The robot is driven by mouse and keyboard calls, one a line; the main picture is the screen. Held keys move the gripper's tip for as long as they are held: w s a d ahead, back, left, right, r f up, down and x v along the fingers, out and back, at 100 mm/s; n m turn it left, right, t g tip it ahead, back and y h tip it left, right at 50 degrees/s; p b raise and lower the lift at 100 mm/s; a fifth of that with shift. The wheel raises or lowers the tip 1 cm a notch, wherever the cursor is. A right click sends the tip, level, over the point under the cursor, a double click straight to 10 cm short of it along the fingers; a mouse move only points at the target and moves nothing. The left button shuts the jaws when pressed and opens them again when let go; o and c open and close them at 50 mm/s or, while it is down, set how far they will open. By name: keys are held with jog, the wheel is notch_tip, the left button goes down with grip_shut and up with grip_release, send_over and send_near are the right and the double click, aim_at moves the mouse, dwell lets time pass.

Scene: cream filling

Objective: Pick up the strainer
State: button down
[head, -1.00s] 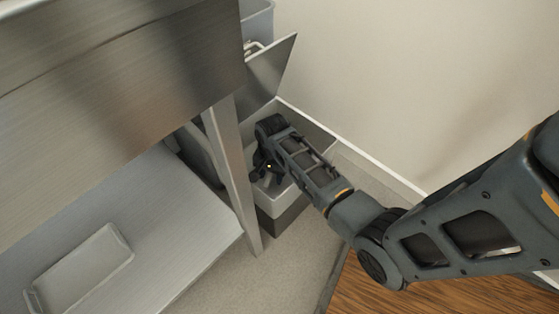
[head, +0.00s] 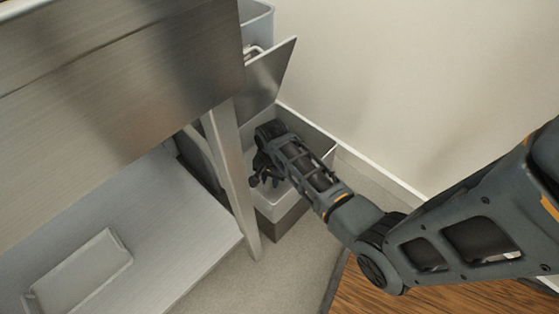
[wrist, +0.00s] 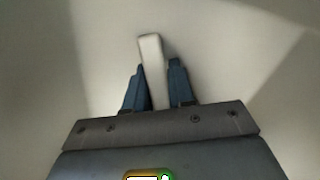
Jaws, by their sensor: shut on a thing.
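My gripper (head: 264,178) is down inside a grey open bin beside the metal table. In the wrist view my gripper (wrist: 156,95) is shut on a pale, flat, upright piece (wrist: 152,60), which looks like a handle. It stands between the two dark fingers and its end sticks out past them. I take it to be part of the strainer; the rest of it is hidden. In the head view the held thing is hidden by my gripper and arm.
The open bin (head: 292,200) stands on the floor near the wall, with its walls close around my gripper. A metal table leg (head: 232,180) is just left of it. A tilted metal panel (head: 268,78) hangs above. A lower shelf (head: 185,225) holds a shallow grey tray (head: 85,270).

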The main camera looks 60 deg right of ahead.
notch_tip(320, 180, up, 10)
jog(key=p, duration=0.5)
jog(key=shift+r, duration=0.1)
